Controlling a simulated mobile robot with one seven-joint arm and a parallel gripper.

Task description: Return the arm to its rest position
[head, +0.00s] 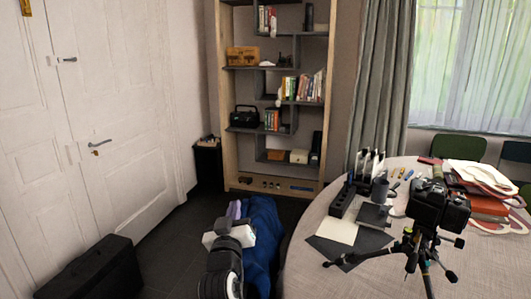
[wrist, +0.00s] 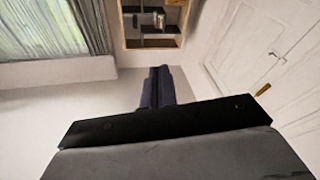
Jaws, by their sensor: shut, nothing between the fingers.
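My gripper (head: 237,208) is at the bottom centre of the head view, at the end of my white and black arm. It is left of the round table and in front of a blue fabric-like thing (head: 262,235). In the wrist view my gripper (wrist: 158,71) shows as dark purplish fingers close together, with nothing seen between them. The wide dark body of the gripper fills the lower part of that view. My arm's lower links run out of the head view at the bottom.
The round table (head: 310,272) at right carries a camera on a tripod (head: 438,208), a mug, books and papers. A bookshelf (head: 232,130) stands behind. A black case (head: 90,268) lies by the white doors (head: 120,165). Dark floor is clear between case and arm.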

